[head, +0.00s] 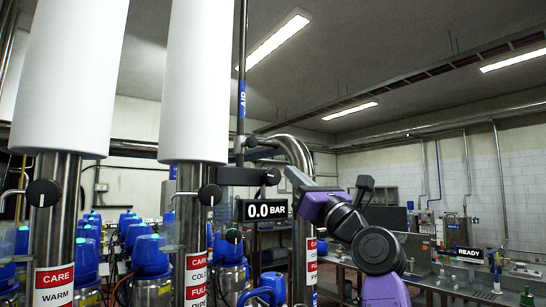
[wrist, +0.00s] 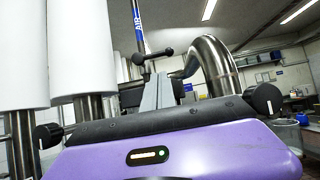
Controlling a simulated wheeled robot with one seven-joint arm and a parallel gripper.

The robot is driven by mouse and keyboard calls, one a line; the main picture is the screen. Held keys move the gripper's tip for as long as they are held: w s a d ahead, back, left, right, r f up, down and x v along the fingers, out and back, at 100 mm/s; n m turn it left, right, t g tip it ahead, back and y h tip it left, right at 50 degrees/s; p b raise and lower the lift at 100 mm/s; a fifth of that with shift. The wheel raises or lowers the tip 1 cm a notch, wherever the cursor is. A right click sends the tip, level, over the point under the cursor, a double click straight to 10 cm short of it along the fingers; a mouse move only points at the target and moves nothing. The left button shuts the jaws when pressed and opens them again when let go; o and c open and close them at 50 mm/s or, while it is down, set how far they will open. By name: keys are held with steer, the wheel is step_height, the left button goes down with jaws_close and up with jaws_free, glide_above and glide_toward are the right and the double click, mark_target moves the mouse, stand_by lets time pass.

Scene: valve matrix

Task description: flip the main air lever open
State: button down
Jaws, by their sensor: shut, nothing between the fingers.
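The air line is a thin vertical pipe with a blue AIR label (head: 242,99); the label also shows in the wrist view (wrist: 137,17). A black lever (head: 251,142) sits on this pipe below the label. My gripper (head: 291,175) is right of the lever and a little lower in the head view. In the wrist view its grey fingers (wrist: 158,88) are together and empty, just below the lever. I see no clear contact.
A display (head: 266,210) reads 0.0 BAR below the lever. Two white-clad columns (head: 196,80) with black knobs stand at the left. A bent steel pipe (head: 296,150) rises close behind my gripper. Several blue-topped units (head: 150,254) stand lower left. A sign (head: 468,254) reads READY at right.

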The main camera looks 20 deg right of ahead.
mark_target(267, 144)
stand_by(0.3)
steer(key=p+x, duration=0.3)
steer(key=x, duration=0.7)
steer(key=shift+p, duration=0.35)
steer(key=shift+s+d+n+y+b, duration=0.1)
steer(key=shift+n+y+b, duration=0.3)
steer(key=shift+n+b, duration=0.15)
steer(key=shift+r+n+g+y+b, duration=0.15)
steer(key=shift+n+g+y+b, duration=0.4)
steer(key=shift+n+y, duration=0.45)
